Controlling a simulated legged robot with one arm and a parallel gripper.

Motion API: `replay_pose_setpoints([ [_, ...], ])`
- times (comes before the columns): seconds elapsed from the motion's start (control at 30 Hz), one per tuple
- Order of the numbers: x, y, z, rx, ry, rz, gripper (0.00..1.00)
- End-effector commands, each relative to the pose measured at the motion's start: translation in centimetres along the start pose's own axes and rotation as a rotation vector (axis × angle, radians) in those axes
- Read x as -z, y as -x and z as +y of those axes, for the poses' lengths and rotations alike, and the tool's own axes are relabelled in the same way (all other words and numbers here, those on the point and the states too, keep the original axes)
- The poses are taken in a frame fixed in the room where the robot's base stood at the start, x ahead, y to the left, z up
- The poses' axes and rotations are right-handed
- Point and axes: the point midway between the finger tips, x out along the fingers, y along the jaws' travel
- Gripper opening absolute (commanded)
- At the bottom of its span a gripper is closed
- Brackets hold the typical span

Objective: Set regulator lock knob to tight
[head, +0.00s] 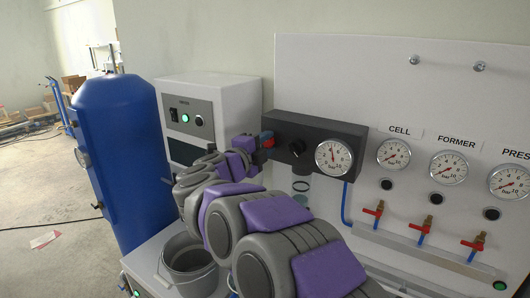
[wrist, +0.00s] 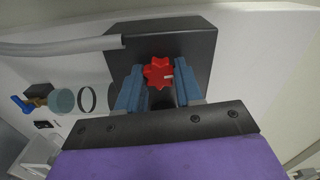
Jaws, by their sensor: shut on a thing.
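The red lobed lock knob (wrist: 158,73) is on the box's side in the wrist view, with a short white mark pointing right. In the head view only a bit of red shows at the box's left end. My gripper (wrist: 159,88) has its blue fingers on both sides of the red knob and is shut on it. In the head view my gripper (head: 264,146) is at the box's left end, partly hidden by my arm.
A white unit (head: 222,97) and a blue tank (head: 108,150) stand left of the panel. A grey bucket (head: 188,262) is below my arm. Several gauges and red-handled valves (head: 374,210) line the panel to the right. A grey hose (wrist: 70,47) runs beside the box.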

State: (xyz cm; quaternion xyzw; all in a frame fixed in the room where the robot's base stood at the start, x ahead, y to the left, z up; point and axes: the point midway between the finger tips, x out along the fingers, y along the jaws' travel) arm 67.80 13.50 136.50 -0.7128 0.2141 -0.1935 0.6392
Motion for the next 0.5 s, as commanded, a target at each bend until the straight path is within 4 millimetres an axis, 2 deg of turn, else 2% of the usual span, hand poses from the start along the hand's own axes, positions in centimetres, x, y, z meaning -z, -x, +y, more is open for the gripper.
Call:
replay_pose_setpoints([
  [0.03, -0.08, 0.02, 0.48, -0.005, -0.025, -0.001, 0.05],
  [0.5, -0.05, -0.01, 0.44, -0.008, -0.124, 0.0, 0.05],
])
